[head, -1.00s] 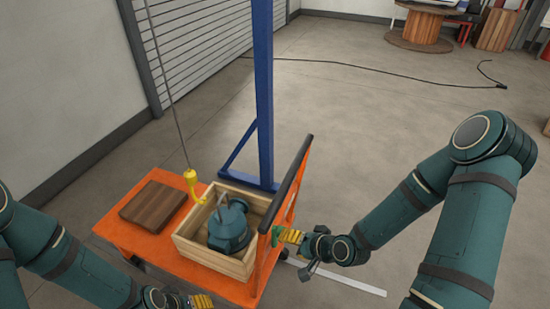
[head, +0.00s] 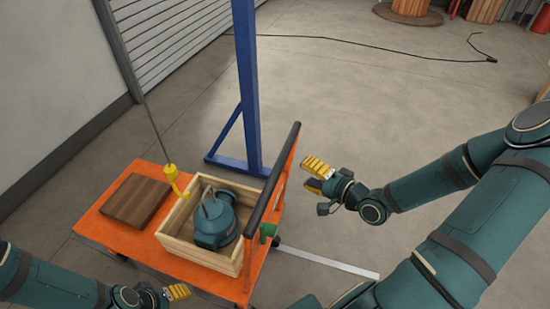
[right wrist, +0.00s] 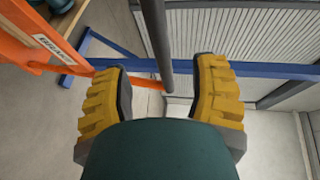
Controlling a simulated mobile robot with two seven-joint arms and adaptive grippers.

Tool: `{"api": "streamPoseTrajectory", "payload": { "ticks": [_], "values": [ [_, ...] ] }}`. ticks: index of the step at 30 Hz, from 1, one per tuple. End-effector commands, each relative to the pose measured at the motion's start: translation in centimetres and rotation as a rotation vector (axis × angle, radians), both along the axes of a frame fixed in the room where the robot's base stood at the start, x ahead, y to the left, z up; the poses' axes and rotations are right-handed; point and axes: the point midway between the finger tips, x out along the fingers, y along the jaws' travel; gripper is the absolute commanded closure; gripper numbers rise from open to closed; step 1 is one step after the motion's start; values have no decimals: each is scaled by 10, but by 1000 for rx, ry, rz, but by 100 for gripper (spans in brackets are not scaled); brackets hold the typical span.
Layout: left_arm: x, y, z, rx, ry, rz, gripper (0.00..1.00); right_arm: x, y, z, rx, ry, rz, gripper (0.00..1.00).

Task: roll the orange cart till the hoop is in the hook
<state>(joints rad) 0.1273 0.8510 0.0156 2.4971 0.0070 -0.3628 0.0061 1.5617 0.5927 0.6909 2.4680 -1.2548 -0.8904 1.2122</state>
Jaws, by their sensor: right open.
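The orange cart (head: 112,232) carries an open wooden crate (head: 190,252) with a teal pump (head: 215,228) in it. A grey hoop (head: 207,194) stands up from the pump. The yellow hook (head: 174,180) hangs on a cable just left of the hoop, apart from it. My right gripper (head: 313,176) is open and empty, right of the cart's black handle bar (head: 272,182). In the right wrist view, a dark bar (right wrist: 158,45) shows in the gap between the spread yellow fingers (right wrist: 160,100). My left gripper (head: 177,292) is low at the cart's near edge; its opening is unclear.
A brown wooden block (head: 138,201) lies on the cart's left part. A blue post (head: 246,85) with a braced foot stands behind the cart. A pale strip (head: 330,263) lies on the floor.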

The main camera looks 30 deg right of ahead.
Motion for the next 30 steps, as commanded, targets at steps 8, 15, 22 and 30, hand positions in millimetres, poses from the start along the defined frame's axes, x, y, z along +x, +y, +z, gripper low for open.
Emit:
{"api": "streamPoseTrajectory", "payload": {
  "ticks": [8,15,22,30],
  "values": [
    [-5,-1,-17,-2,11,-8,41,52,18,-12,1,-3,4,41],
    [-8,-1,-25,-4,17,-13,41,91,30,-19,1,-2,3,41],
    [-9,-2,-28,-4,20,-15,41,108,34,-21,0,0,0,41],
    [-9,-2,-28,-5,20,-16,41,110,35,-21,0,1,-1,41]
  ]
}}
